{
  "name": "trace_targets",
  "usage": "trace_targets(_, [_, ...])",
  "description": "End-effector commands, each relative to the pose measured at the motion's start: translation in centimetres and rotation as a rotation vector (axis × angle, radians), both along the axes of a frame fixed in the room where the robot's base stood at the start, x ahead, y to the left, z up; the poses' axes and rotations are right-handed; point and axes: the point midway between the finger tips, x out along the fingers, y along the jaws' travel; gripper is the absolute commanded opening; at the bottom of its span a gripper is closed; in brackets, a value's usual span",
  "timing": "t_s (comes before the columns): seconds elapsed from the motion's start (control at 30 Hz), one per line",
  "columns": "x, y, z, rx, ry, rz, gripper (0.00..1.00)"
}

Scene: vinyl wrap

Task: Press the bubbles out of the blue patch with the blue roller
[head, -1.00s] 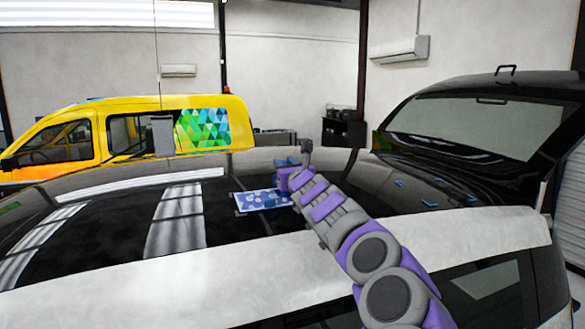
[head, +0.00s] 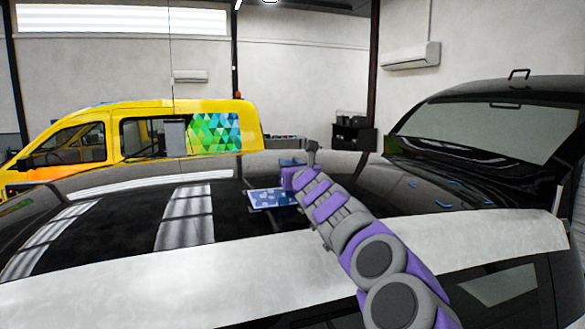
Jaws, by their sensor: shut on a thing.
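The blue patch (head: 268,199) lies flat on the glossy black car surface, left of my gripper. Pale spots show on it, and its right end is partly covered by my arm. My gripper (head: 290,180) is at the far end of my purple and grey arm, over the patch's right end. It is shut on the blue roller, which is mostly hidden by the gripper. A bit of blue (head: 291,162) shows just behind the gripper; I cannot tell if it is part of the roller. Contact between roller and patch is hidden.
A pale strip (head: 200,262) runs along the car's near edge. Several small blue pieces (head: 442,203) lie on the black surface at right, below a raised black tailgate (head: 490,125). A yellow van (head: 85,150) stands behind. The black surface left of the patch is clear.

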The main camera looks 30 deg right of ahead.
Motion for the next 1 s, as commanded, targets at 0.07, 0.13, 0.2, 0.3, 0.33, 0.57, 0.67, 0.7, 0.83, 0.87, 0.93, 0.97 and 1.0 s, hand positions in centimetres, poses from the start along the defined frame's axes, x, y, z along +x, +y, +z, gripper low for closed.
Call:
trace_targets(0.07, [0.0,0.2,-0.3,0.0,-0.001,-0.001,0.0])
trace_targets(0.13, [0.1,0.4,-0.5,0.002,-0.002,-0.002,0.0])
trace_targets(0.2, [0.1,0.8,-0.6,0.001,-0.001,-0.002,0.0])
trace_targets(0.3, [0.3,1.5,-0.4,0.0,-0.003,-0.001,0.0])
trace_targets(0.33, [0.3,1.6,-0.4,0.001,-0.002,-0.001,0.0])
trace_targets(0.57, [0.5,2.1,-0.1,-0.002,0.001,-0.001,0.0])
trace_targets(0.67, [0.5,2.1,-0.1,-0.002,0.0,-0.001,0.0])
trace_targets(0.7, [0.5,2.1,-0.2,-0.002,0.0,-0.001,0.0])
trace_targets(0.83, [0.5,2.3,-0.4,-0.001,-0.001,-0.001,0.0])
trace_targets(0.87, [0.5,2.5,-0.4,-0.001,-0.001,-0.001,0.0])
trace_targets(0.93, [0.6,2.9,-0.4,-0.001,-0.001,-0.002,0.0])
trace_targets(0.97, [0.6,3.0,-0.5,-0.001,-0.001,-0.002,0.0])
trace_targets(1.0, [0.6,3.3,-0.5,-0.001,-0.001,-0.002,0.0])
